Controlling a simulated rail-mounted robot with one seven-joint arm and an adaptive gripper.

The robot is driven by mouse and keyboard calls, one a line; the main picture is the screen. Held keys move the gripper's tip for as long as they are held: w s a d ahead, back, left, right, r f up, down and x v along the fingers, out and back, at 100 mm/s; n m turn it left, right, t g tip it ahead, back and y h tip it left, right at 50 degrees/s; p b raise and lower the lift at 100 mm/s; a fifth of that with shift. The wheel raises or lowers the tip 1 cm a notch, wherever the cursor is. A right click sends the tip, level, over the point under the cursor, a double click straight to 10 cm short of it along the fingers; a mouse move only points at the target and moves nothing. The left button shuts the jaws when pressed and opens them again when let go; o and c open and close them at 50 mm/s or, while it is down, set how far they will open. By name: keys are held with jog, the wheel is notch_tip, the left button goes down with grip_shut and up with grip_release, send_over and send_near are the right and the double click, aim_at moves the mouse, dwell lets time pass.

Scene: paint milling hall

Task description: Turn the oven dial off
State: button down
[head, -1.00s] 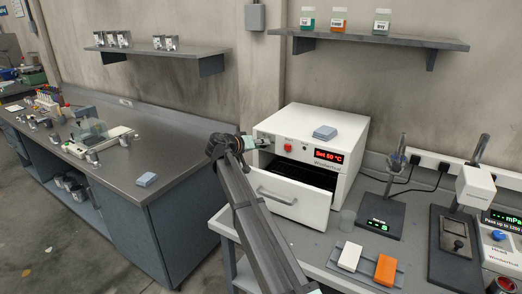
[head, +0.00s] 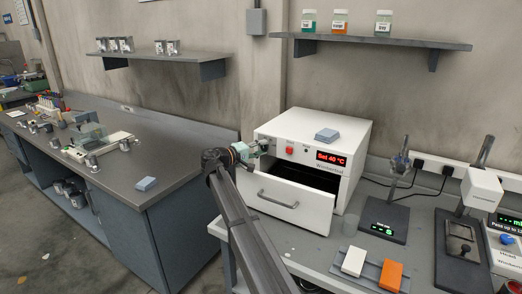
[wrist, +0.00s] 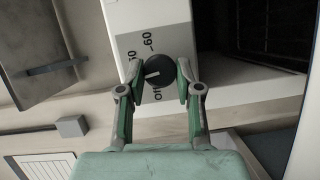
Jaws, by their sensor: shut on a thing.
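The white oven (head: 345,122) stands on the grey bench, with its front panel (head: 290,205) hanging open and a dark inside behind it. Its red display (head: 326,157) reads "Set 40 °C". My gripper (head: 262,147) is at the left end of the oven's front, hiding the dial in the head view. In the wrist view the round black dial (wrist: 154,72) with a pale pointer mark sits between the fingertips of my gripper (wrist: 157,77), which are shut on it. Printed marks, one reading "60", surround the dial; some are partly covered.
A red button (head: 289,151) sits right of my gripper on the oven front. A blue pad (head: 326,134) lies on the oven top.

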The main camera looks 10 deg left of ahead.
jog(key=shift+n, duration=0.4)
jog(key=c, duration=0.8)
grip_release()
jog(key=shift+r, duration=0.1)
